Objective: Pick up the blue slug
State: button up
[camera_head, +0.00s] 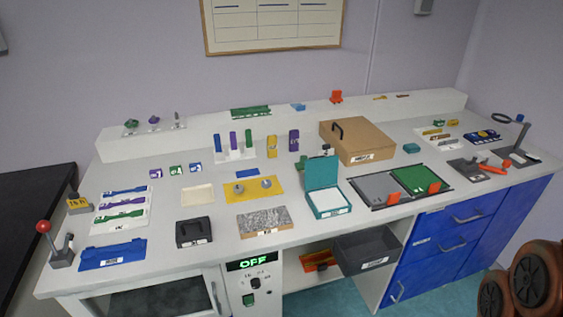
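Several blue things are in view, and I cannot tell for certain which is the blue slug. A small upright blue piece (217,142) stands at the left of a row with a purple piece (233,139) and a green piece (249,138), in a white holder (236,156). A small flat blue piece (220,173) lies on the bench in front of that holder. A light blue piece (298,106) sits on the raised back ledge. My gripper is not in view.
The white bench (335,231) is crowded. A grey drawer (368,252) is pulled out below the front edge.

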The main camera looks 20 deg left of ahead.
aim_at(266, 184)
jog(key=i, duration=1.25)
jog(key=u, duration=2.95)
